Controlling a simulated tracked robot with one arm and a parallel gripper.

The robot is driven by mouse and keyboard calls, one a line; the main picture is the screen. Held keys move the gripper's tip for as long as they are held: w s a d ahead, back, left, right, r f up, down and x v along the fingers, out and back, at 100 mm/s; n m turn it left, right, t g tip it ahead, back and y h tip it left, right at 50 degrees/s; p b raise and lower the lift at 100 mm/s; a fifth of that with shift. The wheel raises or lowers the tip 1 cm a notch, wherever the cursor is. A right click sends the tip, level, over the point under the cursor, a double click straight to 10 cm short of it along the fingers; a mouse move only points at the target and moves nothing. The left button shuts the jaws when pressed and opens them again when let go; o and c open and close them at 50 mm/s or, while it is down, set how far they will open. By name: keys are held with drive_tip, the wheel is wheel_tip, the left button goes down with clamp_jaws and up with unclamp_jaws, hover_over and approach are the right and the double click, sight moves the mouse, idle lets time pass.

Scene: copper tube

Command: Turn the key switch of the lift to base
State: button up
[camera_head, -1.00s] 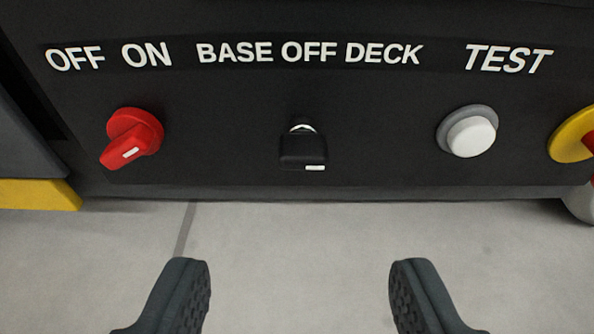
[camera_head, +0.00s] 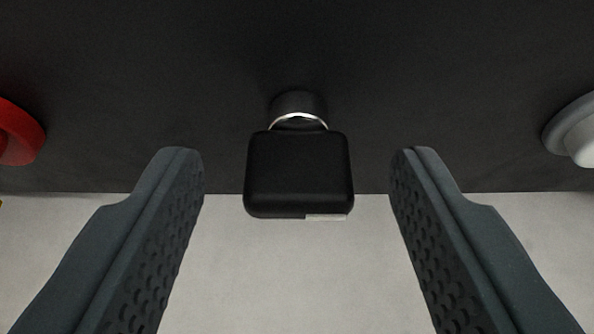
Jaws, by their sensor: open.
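The key switch is a black key with a square head (camera_head: 298,172) that sticks out of the dark panel (camera_head: 420,90). A silver ring shows behind the head, and a small white mark (camera_head: 326,217) is on its lower right edge. My gripper (camera_head: 297,165) is open, with one finger on each side of the key head. There is a clear gap between the key and each finger, and neither finger touches it. The lettering above the switch is out of view.
A red knob (camera_head: 18,135) shows at the left edge, and a white button with a grey rim (camera_head: 580,135) shows at the right edge. Both are outside my fingers. Below the panel is a pale grey floor (camera_head: 300,280).

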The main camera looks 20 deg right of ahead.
drive_tip(key=c, duration=1)
drive_tip(key=shift+a, duration=0.25)
drive_tip(key=n+h+p, duration=0.1)
drive_tip(key=n, duration=0.1)
drive_tip(key=shift+w+a+n+h+p, duration=0.15)
drive_tip(key=shift+a+n+h+p, duration=0.15)
drive_tip(key=shift+h+p, duration=0.1)
drive_tip(key=shift+w+a+f+n+h, duration=0.1)
drive_tip(key=shift+a+f+n+h, duration=0.1)
drive_tip(key=shift+n+h, duration=0.6)
drive_tip(key=shift+f+n+h, duration=0.1)
drive_tip(key=shift+n+h, duration=0.3)
drive_tip(key=shift+n, duration=0.6)
drive_tip(key=shift+a, duration=0.1)
